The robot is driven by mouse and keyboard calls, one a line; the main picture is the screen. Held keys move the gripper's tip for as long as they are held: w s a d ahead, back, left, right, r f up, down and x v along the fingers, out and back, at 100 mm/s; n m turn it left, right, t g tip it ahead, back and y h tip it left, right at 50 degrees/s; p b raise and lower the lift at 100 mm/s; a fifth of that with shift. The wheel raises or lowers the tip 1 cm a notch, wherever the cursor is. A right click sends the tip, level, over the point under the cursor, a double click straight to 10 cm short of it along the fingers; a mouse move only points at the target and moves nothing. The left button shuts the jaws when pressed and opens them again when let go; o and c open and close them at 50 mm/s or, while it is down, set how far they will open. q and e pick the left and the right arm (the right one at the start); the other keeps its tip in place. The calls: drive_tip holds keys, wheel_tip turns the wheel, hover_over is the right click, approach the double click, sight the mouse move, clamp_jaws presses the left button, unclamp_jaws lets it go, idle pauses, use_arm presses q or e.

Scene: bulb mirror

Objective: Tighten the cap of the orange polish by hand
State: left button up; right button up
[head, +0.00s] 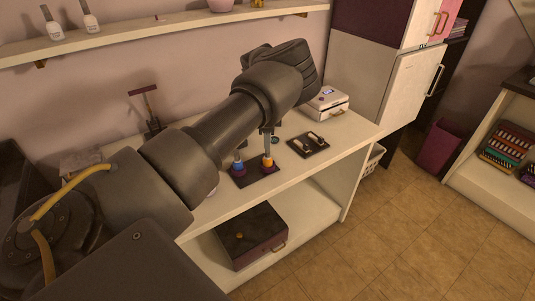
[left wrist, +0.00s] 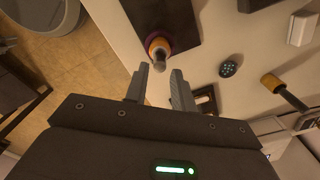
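The orange polish (head: 267,163) stands upright on a dark mat (head: 262,178), with a tall grey cap on top. A blue polish (head: 238,169) stands to its left on the same mat. In the left wrist view the orange polish (left wrist: 158,46) lies just ahead of my left gripper (left wrist: 161,70), its cap pointing toward the gap between the fingertips. The two fingers are apart, and nothing appears held. My right gripper is not in view.
A black tray (head: 297,148) with pale items lies right of the mat, with a white device (head: 327,104) behind it. A dark round object (left wrist: 228,69) and an orange-ended tool (left wrist: 272,82) lie nearby. A purple box (head: 250,236) sits on the lower shelf.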

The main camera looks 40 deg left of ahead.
sight(268, 155)
use_arm(q)
drive_tip(key=shift+f, duration=0.15)
drive_tip(key=shift+f+b, duration=0.4)
drive_tip(key=shift+f, duration=0.05)
drive_tip(key=shift+f+b, duration=0.45)
drive_tip(key=shift+f, duration=0.4)
drive_tip(key=shift+c, duration=0.6)
clamp_jaws()
drive_tip(key=shift+m, duration=0.7)
drive_tip(key=m, duration=0.3)
drive_tip(key=shift+m+p, duration=0.3)
drive_tip(key=shift+p, duration=0.1)
drive_tip(key=shift+m, duration=0.6)
drive_tip(key=shift+o, duration=0.2)
unclamp_jaws()
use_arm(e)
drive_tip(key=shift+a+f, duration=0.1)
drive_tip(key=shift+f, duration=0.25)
